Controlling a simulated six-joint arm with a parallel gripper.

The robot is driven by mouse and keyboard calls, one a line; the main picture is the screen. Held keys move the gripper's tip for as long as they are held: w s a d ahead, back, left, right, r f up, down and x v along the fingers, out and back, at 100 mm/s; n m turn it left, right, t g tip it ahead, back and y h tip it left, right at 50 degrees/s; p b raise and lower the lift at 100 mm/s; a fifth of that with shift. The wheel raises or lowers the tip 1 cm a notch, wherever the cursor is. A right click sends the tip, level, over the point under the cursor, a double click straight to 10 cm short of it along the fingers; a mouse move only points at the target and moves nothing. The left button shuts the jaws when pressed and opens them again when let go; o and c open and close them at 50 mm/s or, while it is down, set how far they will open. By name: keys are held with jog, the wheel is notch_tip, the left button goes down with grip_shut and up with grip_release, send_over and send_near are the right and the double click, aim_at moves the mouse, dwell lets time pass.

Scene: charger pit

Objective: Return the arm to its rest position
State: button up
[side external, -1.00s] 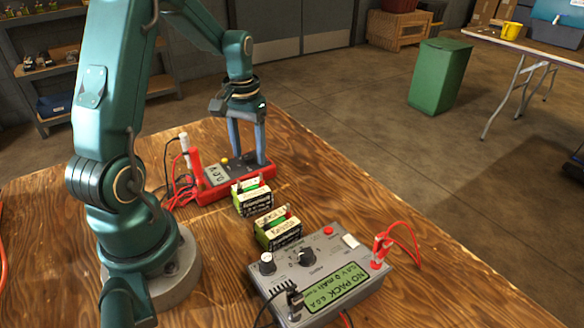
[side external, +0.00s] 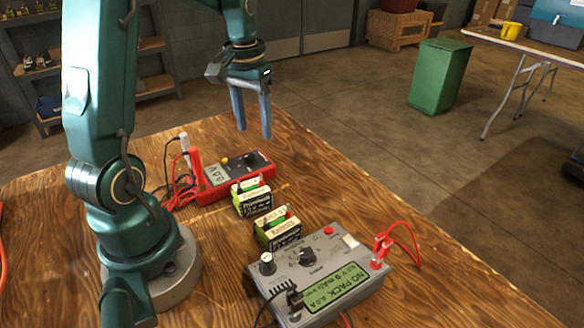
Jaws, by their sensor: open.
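My gripper (side external: 253,132) is open and empty. Its two blue-grey fingers point down and hang in the air above the red multimeter (side external: 235,179), apart from it as far as I can tell. The arm rises from its round base on the left of the wooden table and bends over at the top, where the picture cuts it off.
Two battery packs, a rear one (side external: 252,198) and a front one (side external: 278,231), stand on the wooden table (side external: 345,205). A grey charger (side external: 322,277) reading "NO PACK" with red leads is in front. A green bin (side external: 440,76) stands on the floor beyond.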

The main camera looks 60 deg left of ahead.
jog(key=s+d+r+m+t, duration=0.2)
jog(key=s+d, duration=0.3)
jog(key=d, duration=0.3)
jog(key=s+d+r+m+t, duration=0.2)
jog(key=s+d+m+t, duration=0.1)
jog(key=d, duration=0.5)
jog(key=shift+s+d+r, duration=0.25)
jog(key=shift+s+r, duration=0.15)
jog(key=shift+s, duration=0.5)
